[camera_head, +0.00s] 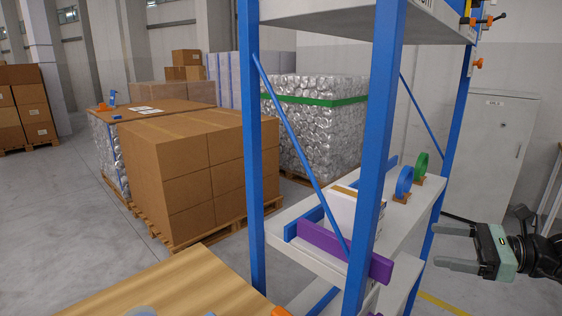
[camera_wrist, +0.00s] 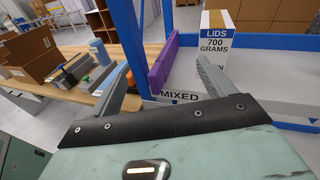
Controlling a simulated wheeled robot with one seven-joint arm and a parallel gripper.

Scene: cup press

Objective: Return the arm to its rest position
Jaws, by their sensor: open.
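My gripper (camera_head: 455,247) is at the right edge in the head view, its two grey fingers pointing left and apart, with nothing between them. It is to the right of the blue-framed shelf rack (camera_head: 375,130), clear of it. In the wrist view my gripper (camera_wrist: 163,80) shows its two fingers spread wide and empty. Beyond them is a shelf with a purple divider (camera_wrist: 164,62) and a white box labelled LIDS 700 GRAMS (camera_wrist: 217,40). The shelf's edge carries a MIXED label (camera_wrist: 180,96).
A wooden table (camera_head: 190,285) stands at the lower left; tools and boxes lie on it in the wrist view. Pallets of cardboard boxes (camera_head: 190,170) and a silver wrapped stack (camera_head: 325,125) stand behind the rack. A grey cabinet (camera_head: 490,150) stands at the back right.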

